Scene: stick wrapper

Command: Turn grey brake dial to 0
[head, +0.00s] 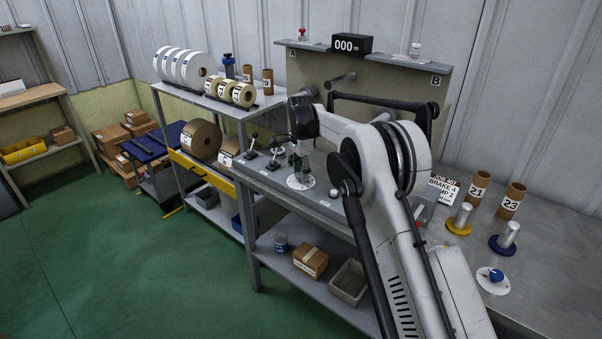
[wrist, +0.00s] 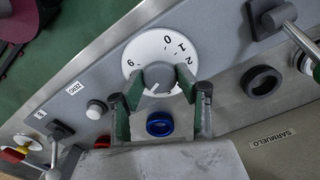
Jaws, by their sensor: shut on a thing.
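The grey dial knob (wrist: 158,77) sits at the middle of a white round plate (wrist: 140,50) in the wrist view. The digits 9, 0, 1 and 2 show along the plate's upper side; the lower digits are mostly hidden. A pale mark on the knob faces the lower side, away from the 0. My gripper (wrist: 157,92) has its two green fingers on either side of the knob, closed on it. In the head view the white plate (head: 297,184) lies on the machine's front panel, with my gripper (head: 302,172) over it and the knob hidden.
A second dial with a blue knob (head: 495,275) is on the right bench. A sign (head: 445,188) reading brake 4 stands behind my arm.

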